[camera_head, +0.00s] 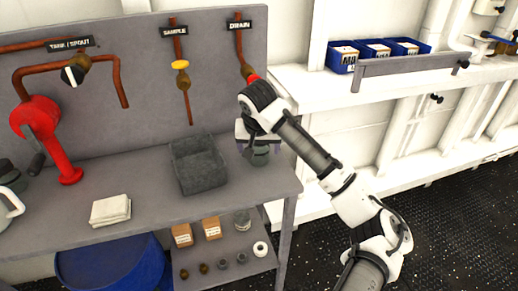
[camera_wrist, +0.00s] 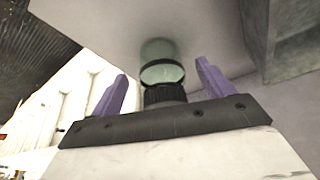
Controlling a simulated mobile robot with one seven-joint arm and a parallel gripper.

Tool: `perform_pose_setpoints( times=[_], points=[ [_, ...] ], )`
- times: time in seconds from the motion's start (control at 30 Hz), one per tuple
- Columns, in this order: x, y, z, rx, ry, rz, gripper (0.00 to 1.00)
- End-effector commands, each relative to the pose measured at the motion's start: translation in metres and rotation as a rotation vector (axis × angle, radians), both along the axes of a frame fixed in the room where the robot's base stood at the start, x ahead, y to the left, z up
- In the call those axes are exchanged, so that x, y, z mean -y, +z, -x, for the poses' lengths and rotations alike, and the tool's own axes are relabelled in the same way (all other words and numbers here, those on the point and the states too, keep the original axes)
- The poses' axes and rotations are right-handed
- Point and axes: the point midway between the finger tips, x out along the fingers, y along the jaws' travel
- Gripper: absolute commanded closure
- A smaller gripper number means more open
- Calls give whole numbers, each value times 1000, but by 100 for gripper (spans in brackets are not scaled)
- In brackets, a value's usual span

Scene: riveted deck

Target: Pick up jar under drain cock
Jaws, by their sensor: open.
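The drain cock (camera_head: 247,71) is under the DRAIN label (camera_head: 240,25) on the grey back panel; my arm partly covers it. The jar (camera_head: 259,159) stands on the bench below it, mostly hidden by my gripper (camera_head: 259,149). In the wrist view the jar (camera_wrist: 162,73) is greenish glass with a black ribbed lid (camera_wrist: 165,94) towards my palm. The purple fingers of my gripper (camera_wrist: 161,75) are open, one on each side of the jar, with gaps visible between fingers and glass.
A dark grey bin (camera_head: 199,165) stands just left of the jar on the bench (camera_head: 150,222). A folded white cloth (camera_head: 110,210) and a red hand pump (camera_head: 45,135) are further left. The bench's right edge is close to the jar.

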Motion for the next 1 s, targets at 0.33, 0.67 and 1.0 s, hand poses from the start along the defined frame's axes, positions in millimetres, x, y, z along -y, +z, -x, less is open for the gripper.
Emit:
perform_pose_setpoints(
  times=[0.33, 0.67, 1.0],
  points=[
    [1, -26, -25, 2, 0, 0, 20],
    [1, -28, -25, 2, 0, 0, 32],
    [1, -27, -25, 2, 0, 0, 72]
  ],
)
